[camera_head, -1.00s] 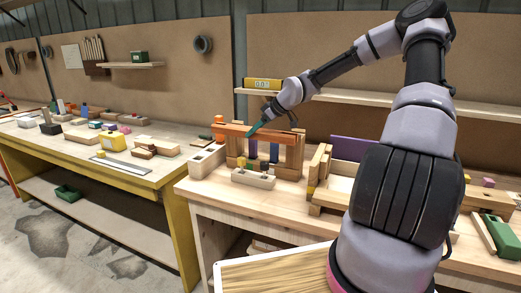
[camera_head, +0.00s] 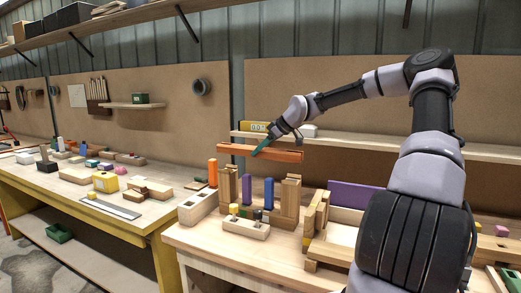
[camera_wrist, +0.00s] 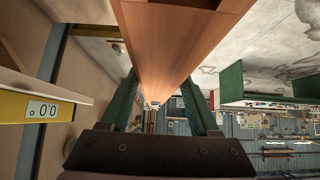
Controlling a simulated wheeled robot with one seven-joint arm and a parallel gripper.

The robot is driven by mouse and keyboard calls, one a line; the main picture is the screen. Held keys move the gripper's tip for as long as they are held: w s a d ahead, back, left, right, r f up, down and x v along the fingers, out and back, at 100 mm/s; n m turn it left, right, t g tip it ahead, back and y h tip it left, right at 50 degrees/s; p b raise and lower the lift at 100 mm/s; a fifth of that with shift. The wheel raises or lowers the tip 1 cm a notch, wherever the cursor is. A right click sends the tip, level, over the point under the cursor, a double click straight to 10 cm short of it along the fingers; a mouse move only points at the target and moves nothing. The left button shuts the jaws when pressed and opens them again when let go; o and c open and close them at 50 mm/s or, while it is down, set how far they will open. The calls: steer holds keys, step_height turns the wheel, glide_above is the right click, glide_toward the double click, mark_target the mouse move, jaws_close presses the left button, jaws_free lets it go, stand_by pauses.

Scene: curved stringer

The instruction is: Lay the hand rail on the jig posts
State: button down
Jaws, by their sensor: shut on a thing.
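The hand rail, a long orange-brown bar (camera_head: 285,155), is in the air above the jig in the head view, roughly level. My gripper (camera_head: 261,148) has teal fingers and is shut on the rail near its middle. In the wrist view the rail (camera_wrist: 165,45) runs lengthwise between the green fingers (camera_wrist: 160,108). The jig's wooden posts, left (camera_head: 228,186) and right (camera_head: 290,195), stand upright on the bench below. A gap shows between their tops and the rail. Purple (camera_head: 247,190) and blue (camera_head: 268,193) uprights stand between them.
A pale block with an orange peg (camera_head: 213,174) stands left of the jig. A small block with pegs (camera_head: 246,229) lies in front. A wooden frame with a purple panel (camera_head: 350,196) is at right. A shelf with a yellow level (camera_head: 254,127) is behind.

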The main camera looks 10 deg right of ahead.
mark_target(281, 150)
steer(key=shift+f, duration=2.65)
steer(key=shift+f, duration=1.35)
steer(key=shift+c, duration=0.2)
jaws_free()
steer(key=v, duration=1)
steer(key=shift+s+d+r, duration=0.2)
steer(key=shift+s+r, duration=0.05)
